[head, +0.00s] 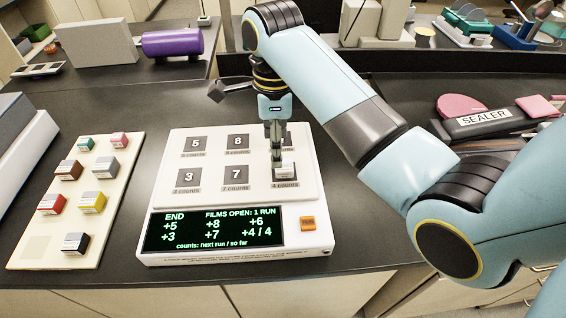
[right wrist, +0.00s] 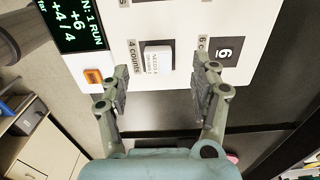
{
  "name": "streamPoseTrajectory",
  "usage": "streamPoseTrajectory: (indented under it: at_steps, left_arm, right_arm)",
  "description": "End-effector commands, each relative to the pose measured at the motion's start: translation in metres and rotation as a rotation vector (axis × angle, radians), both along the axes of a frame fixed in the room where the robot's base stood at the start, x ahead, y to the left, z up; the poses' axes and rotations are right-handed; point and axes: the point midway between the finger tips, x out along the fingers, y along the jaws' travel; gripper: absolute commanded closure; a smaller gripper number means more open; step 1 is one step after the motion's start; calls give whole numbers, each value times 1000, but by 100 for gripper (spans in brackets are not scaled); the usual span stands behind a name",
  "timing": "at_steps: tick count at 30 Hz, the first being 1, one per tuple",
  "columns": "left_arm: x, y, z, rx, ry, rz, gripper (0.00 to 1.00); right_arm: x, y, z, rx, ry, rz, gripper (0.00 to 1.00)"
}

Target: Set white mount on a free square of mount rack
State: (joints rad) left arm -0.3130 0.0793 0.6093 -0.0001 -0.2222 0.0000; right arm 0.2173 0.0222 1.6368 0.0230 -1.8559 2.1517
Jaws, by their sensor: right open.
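The white mount (head: 285,170) sits on the "4 counts" square of the profiler's raised plate, at its lower right. It also shows in the right wrist view (right wrist: 158,58) as a white block with printed label. My right gripper (head: 277,150) points down over it in the head view. In the right wrist view my right gripper (right wrist: 163,85) is open, one finger to each side of the mount, with gaps between. The mount rack (head: 112,185) is the cream board at the left, holding several coloured mounts. Its bare square (head: 37,248) is at the lower left. My left gripper is not in view.
The profiler (head: 160,190) has a dark display (head: 215,229) reading END and +4/4, and an orange button (head: 307,223). Its other squares are bare. A grey block stands left of the rack. A SEALER device (head: 490,122) lies at the right. Dark bench separates rack and profiler.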

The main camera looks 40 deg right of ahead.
Motion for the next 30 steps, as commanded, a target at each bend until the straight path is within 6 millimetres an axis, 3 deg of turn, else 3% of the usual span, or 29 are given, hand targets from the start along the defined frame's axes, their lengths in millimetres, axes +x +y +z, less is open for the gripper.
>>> streamPoseTrajectory:
  at_steps: [12,20,30]
  left_arm:
    - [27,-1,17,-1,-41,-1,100]
    - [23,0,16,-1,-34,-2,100]
    - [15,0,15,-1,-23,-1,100]
  right_arm:
    - [-5,-1,-51,0,1,1,37]
    - [-4,-1,-56,0,-1,2,37]
    - [-4,-1,-55,0,-2,2,78]
